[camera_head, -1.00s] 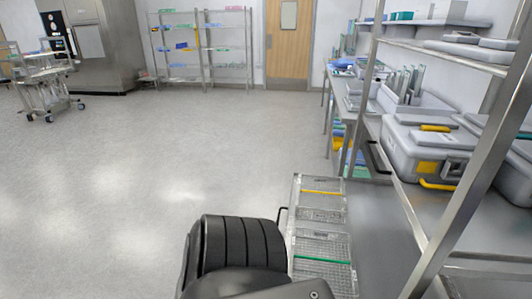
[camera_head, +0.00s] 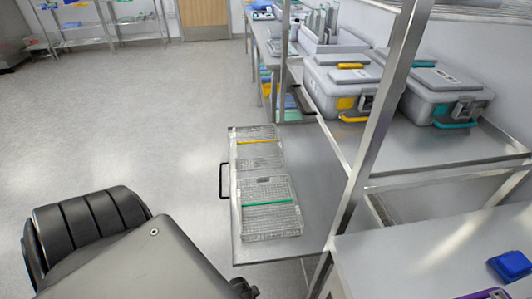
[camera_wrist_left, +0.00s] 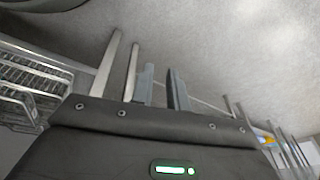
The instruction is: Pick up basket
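Two wire mesh baskets lie on a low grey metal shelf in the head view. The far basket (camera_head: 257,155) has a yellow strip, and the near basket (camera_head: 268,218) has a green strip. My left gripper (camera_wrist_left: 161,88) shows in the left wrist view with a gap between its two fingers and nothing in it. Wire mesh (camera_wrist_left: 30,80) shows at the left edge of that view, apart from the fingers; which basket it belongs to, I cannot tell. My right gripper is not in view.
Two grey lidded boxes, one with a yellow handle (camera_head: 342,88) and one with a teal handle (camera_head: 445,100), stand on a higher shelf. A metal post (camera_head: 372,135) rises right of the baskets. A blue item (camera_head: 510,265) lies on the near table. The floor at left is clear.

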